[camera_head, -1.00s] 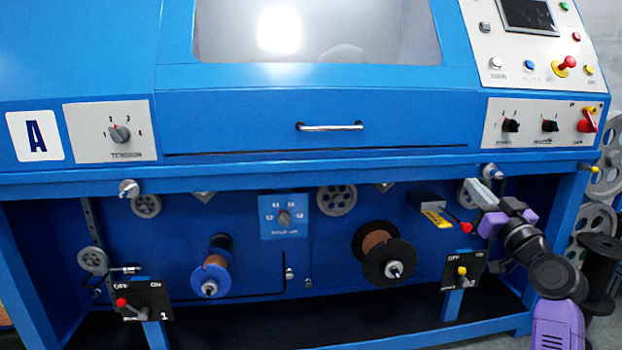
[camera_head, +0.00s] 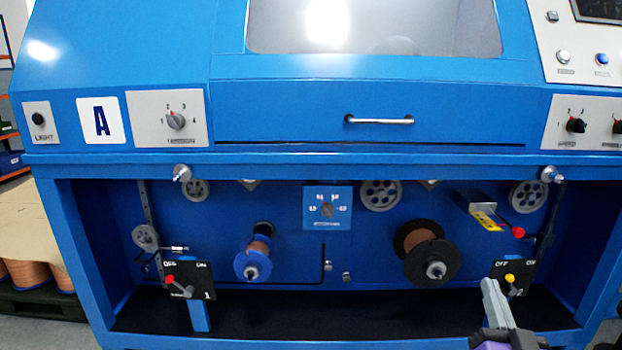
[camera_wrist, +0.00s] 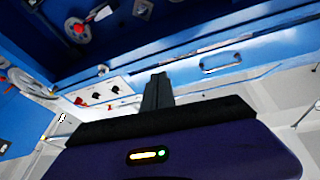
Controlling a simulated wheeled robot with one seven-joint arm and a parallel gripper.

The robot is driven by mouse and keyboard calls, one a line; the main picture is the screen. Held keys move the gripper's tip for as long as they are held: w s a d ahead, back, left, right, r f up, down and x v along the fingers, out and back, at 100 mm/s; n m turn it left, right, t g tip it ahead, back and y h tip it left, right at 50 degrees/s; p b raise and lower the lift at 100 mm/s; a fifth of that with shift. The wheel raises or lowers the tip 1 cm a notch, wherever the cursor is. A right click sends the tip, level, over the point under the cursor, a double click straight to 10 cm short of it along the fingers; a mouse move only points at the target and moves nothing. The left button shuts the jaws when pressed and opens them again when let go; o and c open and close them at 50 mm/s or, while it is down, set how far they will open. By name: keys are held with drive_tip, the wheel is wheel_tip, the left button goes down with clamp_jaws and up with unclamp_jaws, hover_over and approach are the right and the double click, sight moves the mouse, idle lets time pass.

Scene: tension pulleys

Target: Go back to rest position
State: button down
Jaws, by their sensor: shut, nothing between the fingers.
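My gripper (camera_head: 490,284) is at the lower right of the head view, in front of the blue machine (camera_head: 340,105). Its fingers point up and are together, with nothing between them. In the wrist view my gripper (camera_wrist: 158,78) also shows its fingers closed and empty. The fingers overlap the right OFF/ON switch plate (camera_head: 515,285) with its yellow-tipped lever in the head view; I cannot tell how far apart they are.
The machine's lower bay holds a blue spool (camera_head: 252,264), a black spool (camera_head: 427,255) and grey pulleys (camera_head: 380,193). A red-tipped arm (camera_head: 492,217) sticks out at right. Pallets with copper-coloured coils (camera_head: 30,272) stand at far left.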

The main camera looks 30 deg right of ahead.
drive_tip(key=s+a+f+n+t+y, duration=0.1)
drive_tip(key=s+a+f+n+y, duration=0.25)
drive_tip(key=a, duration=0.65)
drive_tip(key=s+a+f+n+y, duration=0.25)
drive_tip(key=s+a+f, duration=0.2)
drive_tip(key=a, duration=0.65)
drive_tip(key=s+a+f+n+g+y, duration=0.1)
drive_tip(key=s+a+f+n+y, duration=0.1)
drive_tip(key=s+a+f+y, duration=0.3)
drive_tip(key=s+a+f+n+g+y, duration=0.1)
drive_tip(key=s+a+n+y, duration=0.15)
drive_tip(key=s+a, duration=0.4)
wheel_tip(320, 180, up, 34)
drive_tip(key=p, duration=3.4)
drive_tip(key=shift+d+r, duration=0.25)
drive_tip(key=shift+y, duration=0.25)
